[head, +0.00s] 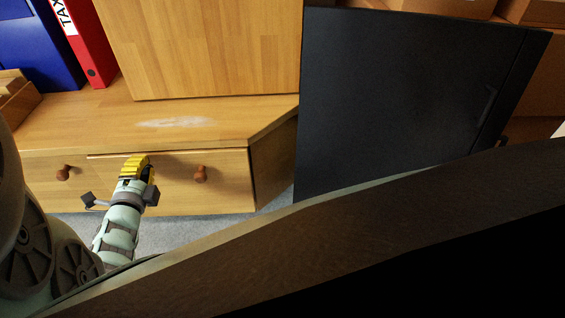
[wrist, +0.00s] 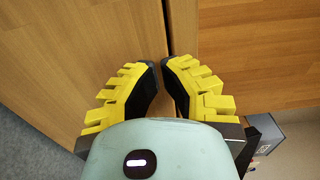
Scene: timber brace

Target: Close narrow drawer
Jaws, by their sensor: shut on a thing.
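A wooden drawer front (head: 225,182) with a round brown knob (head: 200,173) is set low in a wooden cabinet in the head view. A light line along its top suggests it stands slightly out. My gripper (head: 138,160), with yellow fingers, is at the top edge of this front, left of the knob. In the wrist view my gripper's fingertips (wrist: 162,68) are close together at a dark gap between two wood panels, the left one being the drawer front (wrist: 80,60). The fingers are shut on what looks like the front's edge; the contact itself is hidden.
Another knob (head: 63,172) is on the front further left. The cabinet top (head: 70,122) has a whitish patch; a red binder (head: 88,45) and a blue one (head: 35,45) stand behind. A large black panel (head: 400,100) rises at right. Grey carpet (head: 180,232) shows below.

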